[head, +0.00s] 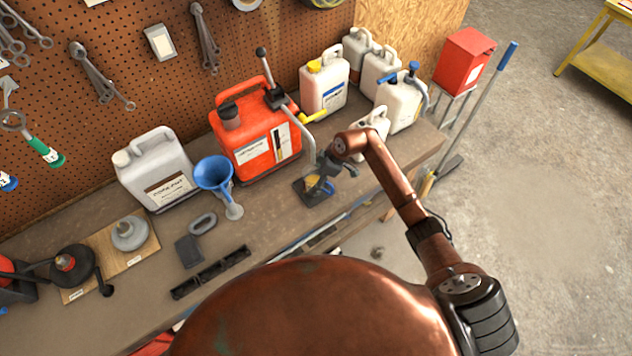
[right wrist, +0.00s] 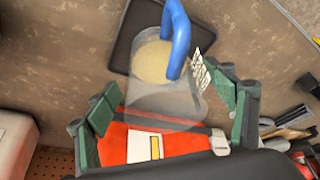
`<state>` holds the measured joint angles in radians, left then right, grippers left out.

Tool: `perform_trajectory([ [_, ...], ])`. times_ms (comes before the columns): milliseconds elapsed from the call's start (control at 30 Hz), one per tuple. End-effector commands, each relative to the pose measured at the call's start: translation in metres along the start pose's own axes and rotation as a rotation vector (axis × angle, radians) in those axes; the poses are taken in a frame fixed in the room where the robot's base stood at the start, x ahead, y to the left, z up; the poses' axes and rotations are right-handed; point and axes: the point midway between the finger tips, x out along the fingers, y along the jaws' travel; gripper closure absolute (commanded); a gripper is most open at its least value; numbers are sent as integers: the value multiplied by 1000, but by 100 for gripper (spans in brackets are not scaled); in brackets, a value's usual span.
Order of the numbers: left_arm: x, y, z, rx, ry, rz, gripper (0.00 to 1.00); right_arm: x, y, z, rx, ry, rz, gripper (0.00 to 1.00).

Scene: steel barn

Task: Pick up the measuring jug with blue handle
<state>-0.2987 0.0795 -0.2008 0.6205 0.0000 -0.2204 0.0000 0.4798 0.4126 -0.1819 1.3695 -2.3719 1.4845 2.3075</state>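The measuring jug (right wrist: 165,95) is clear, with a blue handle (right wrist: 177,40) and yellowish contents, and it is over a dark square tray (right wrist: 124,35) in the right wrist view. In the head view the tray (head: 312,196) is on the bench, and the jug is small and partly hidden by my right gripper (head: 335,165). My right gripper is open; in the right wrist view its green-padded fingers (right wrist: 170,112) are apart on either side of the jug, with a visible gap on the right. My left gripper is not in view.
An orange canister (head: 258,138) stands behind the tray, with a grey-white canister (head: 155,170) and blue funnel (head: 213,173) to the left. Several white jugs (head: 398,103) stand at the right end. A black rail (head: 211,272) lies near the bench's front edge.

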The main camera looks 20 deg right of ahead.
Motion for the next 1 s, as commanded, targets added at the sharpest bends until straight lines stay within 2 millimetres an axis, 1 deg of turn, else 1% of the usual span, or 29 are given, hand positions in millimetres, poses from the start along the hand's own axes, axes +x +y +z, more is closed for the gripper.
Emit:
perform_trajectory([
  [33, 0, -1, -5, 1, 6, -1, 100, 0, 0, 0, 0, 0, 0, 26],
  [133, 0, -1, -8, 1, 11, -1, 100, 0, 0, 0, 0, 0, 0, 33],
  [600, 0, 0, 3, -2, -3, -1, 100, 0, 0, 0, 0, 0, 0, 66],
  [767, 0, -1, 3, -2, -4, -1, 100, -1, 0, 0, 0, 1, 1, 77],
  [800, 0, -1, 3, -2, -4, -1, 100, -1, 0, 0, 0, 1, 1, 78],
  [1000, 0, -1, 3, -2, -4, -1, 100, -2, 0, -1, -1, 1, 1, 78],
])
